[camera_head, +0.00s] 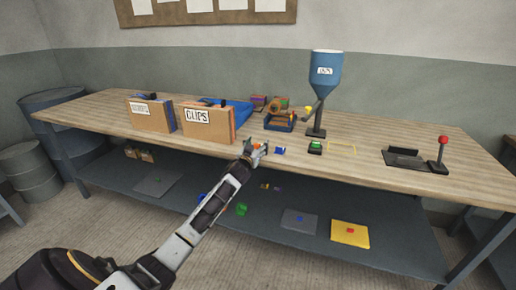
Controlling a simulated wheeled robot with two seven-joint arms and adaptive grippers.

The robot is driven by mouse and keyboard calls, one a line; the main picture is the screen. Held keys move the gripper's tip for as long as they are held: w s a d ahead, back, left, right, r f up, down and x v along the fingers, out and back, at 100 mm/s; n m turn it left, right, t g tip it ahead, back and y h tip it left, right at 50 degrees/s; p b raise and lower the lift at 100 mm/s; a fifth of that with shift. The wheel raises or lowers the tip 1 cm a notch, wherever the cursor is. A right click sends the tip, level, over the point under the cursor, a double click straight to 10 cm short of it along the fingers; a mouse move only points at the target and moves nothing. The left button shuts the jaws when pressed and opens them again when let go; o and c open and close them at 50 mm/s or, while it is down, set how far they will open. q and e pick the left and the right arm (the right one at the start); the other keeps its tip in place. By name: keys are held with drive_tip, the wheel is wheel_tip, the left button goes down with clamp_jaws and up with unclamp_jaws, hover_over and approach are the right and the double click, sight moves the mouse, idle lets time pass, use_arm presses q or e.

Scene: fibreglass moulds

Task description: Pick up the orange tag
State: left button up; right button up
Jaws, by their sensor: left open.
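My left gripper (257,149) is open at the front edge of the wooden table (380,166), with its arm reaching up from the lower left. A small orange patch shows at the fingers; I cannot tell whether it is the orange tag or whether the fingers touch it. A small blue block (280,150) lies on the table just right of the gripper. My right gripper is not in view.
Behind the gripper stand a cardboard box labelled CLIPS (208,134), another box (142,113) and an orange-and-blue device (280,121). A blue hopper (325,75), green button (315,146) and red-knobbed lever (442,150) are to the right. A grey shelf (385,245) below holds small coloured pieces.

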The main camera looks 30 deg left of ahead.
sight(257, 144)
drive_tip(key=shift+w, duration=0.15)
use_arm(q)
drive_tip(key=c, duration=0.8)
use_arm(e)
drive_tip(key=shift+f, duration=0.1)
use_arm(q)
drive_tip(key=shift+r, duration=0.1)
drive_tip(key=shift+r, duration=0.75)
drive_tip(key=shift+r+p, duration=1.2)
drive_tip(key=shift+r, duration=3)
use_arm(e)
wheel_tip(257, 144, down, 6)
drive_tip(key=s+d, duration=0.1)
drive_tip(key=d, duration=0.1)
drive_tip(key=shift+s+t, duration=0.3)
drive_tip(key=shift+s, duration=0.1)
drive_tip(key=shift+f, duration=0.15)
